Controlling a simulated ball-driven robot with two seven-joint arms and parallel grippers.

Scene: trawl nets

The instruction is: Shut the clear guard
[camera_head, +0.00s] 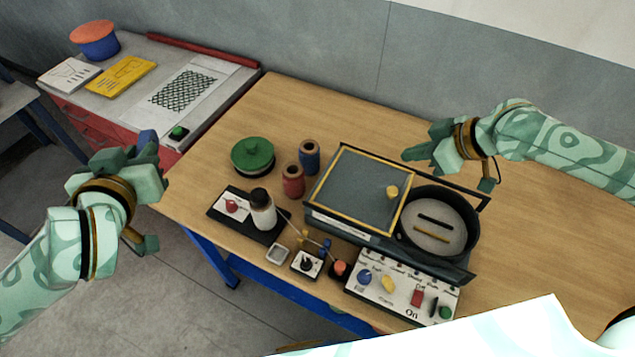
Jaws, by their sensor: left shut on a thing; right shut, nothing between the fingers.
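The clear guard (361,187) is a see-through panel in a yellow frame with a round yellow knob (392,192). It lies over the left part of a dark machine housing (322,219). The round dark bowl (437,192) to its right is mostly uncovered, with a black bar and a yellow bar showing inside. My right gripper (408,155) is shut and empty, above and behind the guard's right end and apart from the knob. My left gripper (148,150) is left of the table, far from the guard. It is shut on a small, partly hidden thing that looks dark blue.
A control panel (401,291) fronts the machine. Left of it stand a white bottle (263,211), red spool (293,180), blue spool (310,156), green round container (253,156) and small parts. A red cabinet (85,119) stands at left. The table's right side (540,235) is clear.

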